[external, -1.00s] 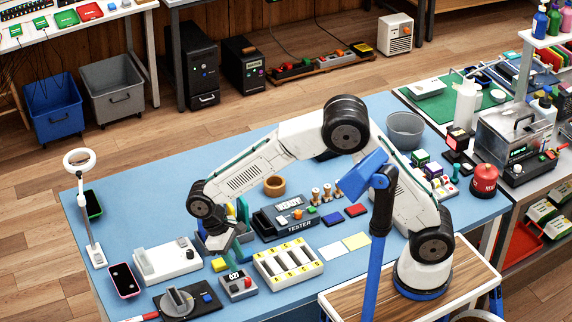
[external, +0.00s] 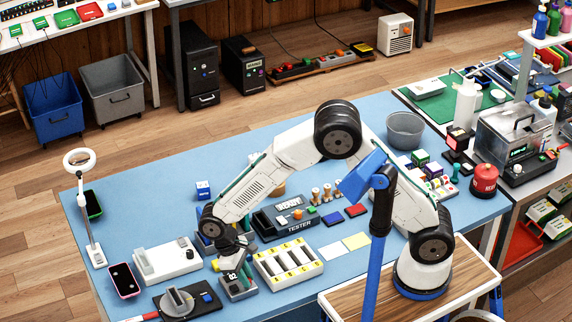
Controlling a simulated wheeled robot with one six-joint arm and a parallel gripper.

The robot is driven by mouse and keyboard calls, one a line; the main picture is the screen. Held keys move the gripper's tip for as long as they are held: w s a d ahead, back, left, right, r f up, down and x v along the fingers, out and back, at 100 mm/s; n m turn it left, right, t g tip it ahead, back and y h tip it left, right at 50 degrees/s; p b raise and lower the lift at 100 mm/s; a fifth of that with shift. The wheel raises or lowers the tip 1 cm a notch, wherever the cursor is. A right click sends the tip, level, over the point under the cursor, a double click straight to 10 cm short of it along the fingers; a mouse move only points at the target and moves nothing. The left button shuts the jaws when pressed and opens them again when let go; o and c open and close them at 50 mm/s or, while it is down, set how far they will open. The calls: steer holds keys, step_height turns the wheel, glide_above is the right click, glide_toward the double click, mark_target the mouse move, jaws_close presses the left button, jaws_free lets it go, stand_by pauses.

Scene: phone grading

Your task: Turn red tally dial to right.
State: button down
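The grey tally box (external: 240,292) stands near the front edge of the blue table, left of the white tray with yellow-marked slots. My gripper (external: 234,274) points down right over the tally box and covers most of its top and its number display. The red dial is hidden or too small to make out behind my gripper. Whether my fingers touch the dial, and how far apart they are, cannot be told from this view.
The white slotted tray (external: 289,264) is close on the right. A black pad with a grey knob (external: 178,301) lies to the left front, and a white device (external: 167,260) behind that. The dark tester (external: 290,217) stands behind.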

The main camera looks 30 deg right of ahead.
steer(key=shift+m, duration=0.4)
steer(key=m+y, duration=0.1)
steer(key=m, duration=0.1)
steer(key=m+g+y, duration=0.1)
steer(key=m, duration=0.2)
steer(key=shift+w+d+m, duration=0.15)
steer(key=shift+m, duration=0.15)
steer(key=m+y, duration=0.1)
steer(key=m, duration=0.2)
steer(key=m+y, duration=0.1)
steer(key=m, duration=0.2)
steer(key=shift+d+y, duration=0.15)
steer(key=shift+y, duration=0.15)
steer(key=shift+m, duration=0.3)
